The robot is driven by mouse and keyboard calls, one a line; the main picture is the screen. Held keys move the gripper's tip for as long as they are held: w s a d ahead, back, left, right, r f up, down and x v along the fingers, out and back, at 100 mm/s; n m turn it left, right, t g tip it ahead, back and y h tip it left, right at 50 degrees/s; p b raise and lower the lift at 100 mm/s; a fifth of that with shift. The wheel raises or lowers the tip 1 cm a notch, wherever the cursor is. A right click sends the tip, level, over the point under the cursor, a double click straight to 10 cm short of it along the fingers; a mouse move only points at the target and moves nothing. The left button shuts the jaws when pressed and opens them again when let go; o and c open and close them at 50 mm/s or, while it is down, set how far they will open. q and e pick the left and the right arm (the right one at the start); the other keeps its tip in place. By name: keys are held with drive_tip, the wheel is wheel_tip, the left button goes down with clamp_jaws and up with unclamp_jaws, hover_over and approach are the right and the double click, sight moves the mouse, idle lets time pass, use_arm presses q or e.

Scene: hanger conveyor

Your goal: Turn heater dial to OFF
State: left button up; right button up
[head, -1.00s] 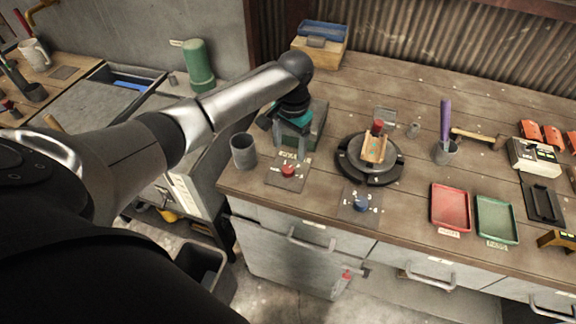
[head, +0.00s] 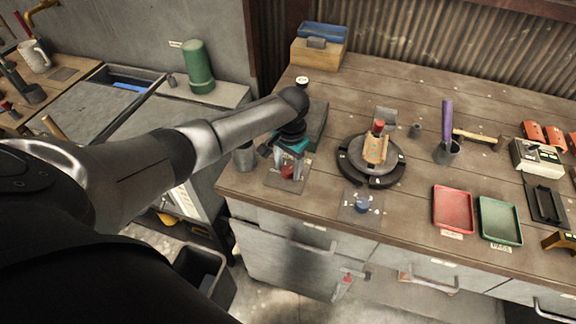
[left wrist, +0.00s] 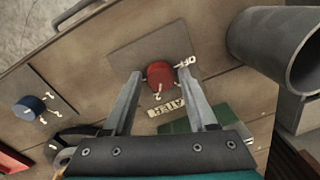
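The red heater dial (head: 287,172) sits on a flat grey plate (head: 274,184) near the front left of the bench. In the left wrist view the red dial (left wrist: 160,74) has small white marks around it and a white label (left wrist: 166,107) beside it; the marks are too small to read surely. My left gripper (head: 286,169) points down over the dial. In the left wrist view its fingers (left wrist: 160,80) are open, one on each side of the dial, with gaps showing. My right gripper is not in view.
A grey cup (head: 244,156) stands just left of the dial plate. A blue dial (head: 362,204) and a round black turntable (head: 369,180) lie to the right. A red tray (head: 453,208) and green tray (head: 499,219) are farther right. Bare wood separates them.

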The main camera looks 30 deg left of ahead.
use_arm(q)
clamp_jaws()
idle(0.4)
